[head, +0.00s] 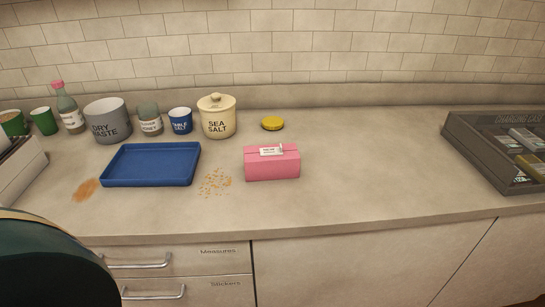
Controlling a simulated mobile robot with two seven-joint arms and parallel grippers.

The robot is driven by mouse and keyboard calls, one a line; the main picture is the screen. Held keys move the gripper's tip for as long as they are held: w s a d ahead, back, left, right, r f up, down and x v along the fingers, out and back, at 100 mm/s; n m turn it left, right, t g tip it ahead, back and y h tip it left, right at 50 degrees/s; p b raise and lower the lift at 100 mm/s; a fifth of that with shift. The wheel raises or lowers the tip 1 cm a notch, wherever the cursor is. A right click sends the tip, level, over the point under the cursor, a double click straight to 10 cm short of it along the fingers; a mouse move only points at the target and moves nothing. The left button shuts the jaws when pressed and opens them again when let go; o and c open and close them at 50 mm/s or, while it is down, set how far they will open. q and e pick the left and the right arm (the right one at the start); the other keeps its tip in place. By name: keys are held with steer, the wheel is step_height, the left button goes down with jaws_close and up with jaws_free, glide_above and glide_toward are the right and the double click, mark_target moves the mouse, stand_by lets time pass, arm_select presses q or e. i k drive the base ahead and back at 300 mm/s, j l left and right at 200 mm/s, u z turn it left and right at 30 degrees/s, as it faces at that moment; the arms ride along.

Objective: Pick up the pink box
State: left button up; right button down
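The pink box (272,168) sits on the beige counter, right of the blue tray and near the middle of the head view. It has a white label on its upper front edge and appears closed. Nothing touches it. Neither of my grippers shows in the head view.
A blue tray (150,165) lies left of the box, with crumbs (215,182) between them. A sea salt jar (217,117) and a yellow lid (272,123) stand behind. A dark charging case (495,150) is far right. The counter right of the box is clear.

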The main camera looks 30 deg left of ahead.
mark_target(257, 168)
steer(key=u, duration=1.75)
steer(key=i+j, duration=0.15)
steer(key=j, duration=0.2)
steer(key=i+j, duration=0.15)
steer(key=j, duration=0.15)
steer(key=i+j+z, duration=0.1)
steer(key=j, duration=0.25)
steer(key=i+j+z, duration=0.15)
steer(key=z, duration=1.4)
